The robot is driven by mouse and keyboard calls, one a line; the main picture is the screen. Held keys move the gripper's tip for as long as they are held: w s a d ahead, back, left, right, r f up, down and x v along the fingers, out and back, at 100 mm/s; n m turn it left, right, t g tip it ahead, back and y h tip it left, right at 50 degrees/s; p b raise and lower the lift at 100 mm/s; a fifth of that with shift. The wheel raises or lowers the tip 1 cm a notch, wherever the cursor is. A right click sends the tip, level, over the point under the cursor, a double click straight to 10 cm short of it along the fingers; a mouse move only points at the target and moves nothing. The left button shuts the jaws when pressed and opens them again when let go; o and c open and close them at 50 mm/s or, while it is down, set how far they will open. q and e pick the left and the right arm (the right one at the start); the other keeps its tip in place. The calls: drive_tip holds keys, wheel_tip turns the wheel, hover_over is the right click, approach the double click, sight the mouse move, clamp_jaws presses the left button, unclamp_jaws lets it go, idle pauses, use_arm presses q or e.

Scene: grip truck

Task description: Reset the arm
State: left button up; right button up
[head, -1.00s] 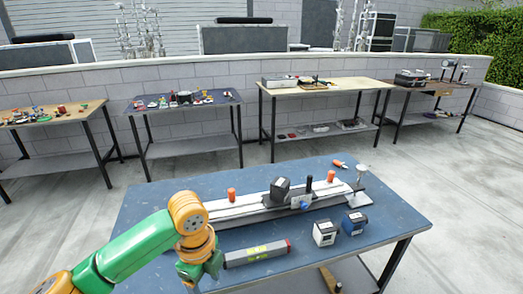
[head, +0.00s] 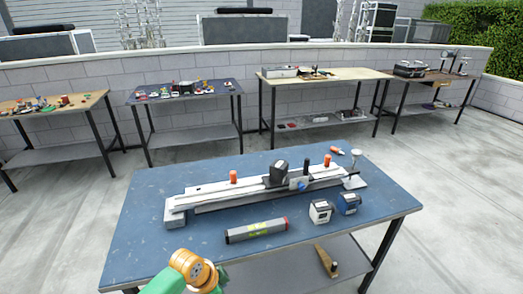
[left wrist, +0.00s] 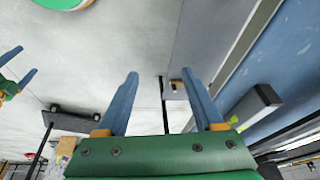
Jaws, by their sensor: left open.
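My left arm (head: 195,272), green with an orange joint, shows at the bottom edge of the head view, in front of the blue table (head: 150,205). Its fingers are out of that view. In the left wrist view my left gripper (left wrist: 160,74) has two blue fingers spread apart with nothing between them, over the pale floor and beside the table. A second gripper, my right one (left wrist: 27,60), shows at the left edge of that view. Its two blue fingers are apart and empty.
A grey bar-shaped box (head: 256,231) lies near the table's front edge. Behind it stands a long rail device (head: 225,190) with orange knobs. Two small boxes, one white (head: 321,211) and one blue (head: 349,203), stand at right. Other tables line the wall.

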use_arm(q)
drive_tip(key=s+a+f+n+y, duration=0.1)
drive_tip(key=s+a+f+n, duration=0.25)
drive_tip(key=s+f, duration=0.5)
drive_tip(key=s+a+f+n+y, duration=0.1)
drive_tip(key=s+a+f+n, duration=0.25)
drive_tip(key=s+f, duration=0.5)
drive_tip(key=s+f+n, duration=0.1)
drive_tip(key=s+f, duration=0.1)
drive_tip(key=s, duration=0.3)
drive_tip(key=s+a+f+n, duration=0.1)
drive_tip(key=s+f, duration=0.1)
drive_tip(key=s, duration=0.4)
drive_tip(key=s+a+f+n+g, duration=0.1)
drive_tip(key=s+f, duration=0.2)
drive_tip(key=s, duration=0.3)
drive_tip(key=shift+s+a+y, duration=0.2)
drive_tip(key=shift+y, duration=0.2)
drive_tip(key=shift+w, duration=0.1)
drive_tip(key=shift+c, duration=0.2)
